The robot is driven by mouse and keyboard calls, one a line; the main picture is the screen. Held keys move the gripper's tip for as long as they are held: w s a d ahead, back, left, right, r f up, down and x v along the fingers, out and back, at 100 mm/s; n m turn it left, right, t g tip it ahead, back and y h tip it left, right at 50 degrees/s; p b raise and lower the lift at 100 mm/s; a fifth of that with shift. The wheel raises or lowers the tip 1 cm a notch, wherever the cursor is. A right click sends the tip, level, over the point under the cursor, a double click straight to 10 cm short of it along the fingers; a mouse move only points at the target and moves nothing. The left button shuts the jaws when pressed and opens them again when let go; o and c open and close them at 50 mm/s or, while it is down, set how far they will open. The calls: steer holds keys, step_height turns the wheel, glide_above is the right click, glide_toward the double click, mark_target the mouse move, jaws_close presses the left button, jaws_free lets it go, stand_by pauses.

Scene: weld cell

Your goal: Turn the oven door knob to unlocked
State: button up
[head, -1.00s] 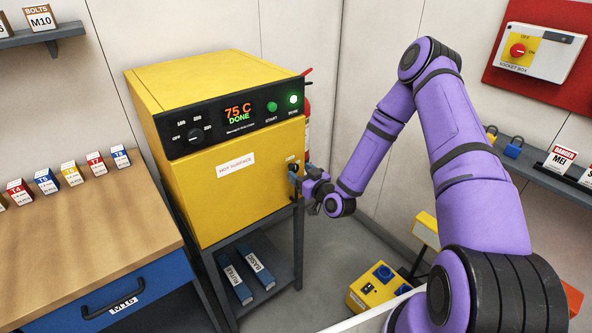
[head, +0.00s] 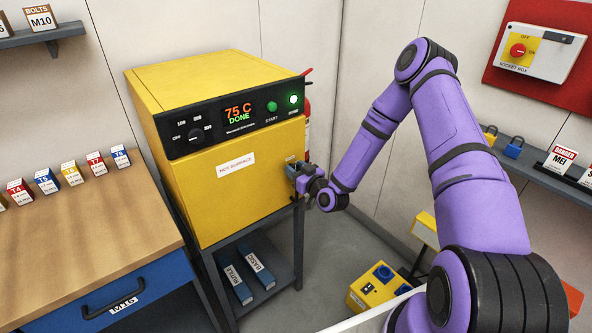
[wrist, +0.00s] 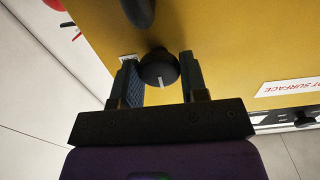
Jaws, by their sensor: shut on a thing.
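The yellow oven (head: 225,185) stands on a dark stand, and its display reads 75 C DONE. In the wrist view the black round door knob (wrist: 158,68) sits on the yellow door, with a short white mark on its side facing my gripper. My gripper (wrist: 160,76) has one finger on each side of the knob and is shut on it. In the head view my gripper (head: 296,174) is at the right edge of the oven door and hides the knob.
A dark rounded part (wrist: 139,10), perhaps the door handle, sticks out close beyond the knob. A HOT SURFACE label (head: 235,164) is on the door. A red extinguisher (head: 307,95) stands behind the oven's right side. A wooden workbench (head: 85,240) is at left.

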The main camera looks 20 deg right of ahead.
steer(key=shift+m, duration=0.3)
steer(key=m, duration=0.3)
steer(key=shift+d+m, duration=0.1)
steer(key=shift+m, duration=0.2)
steer(key=m, duration=0.4)
steer(key=shift+d+m, duration=0.1)
steer(key=shift+m, duration=0.2)
steer(key=m, duration=0.4)
steer(key=shift+f, duration=0.1)
steer(key=shift+m, duration=2.5)
steer(key=shift+f, duration=0.1)
steer(key=o, duration=0.9)
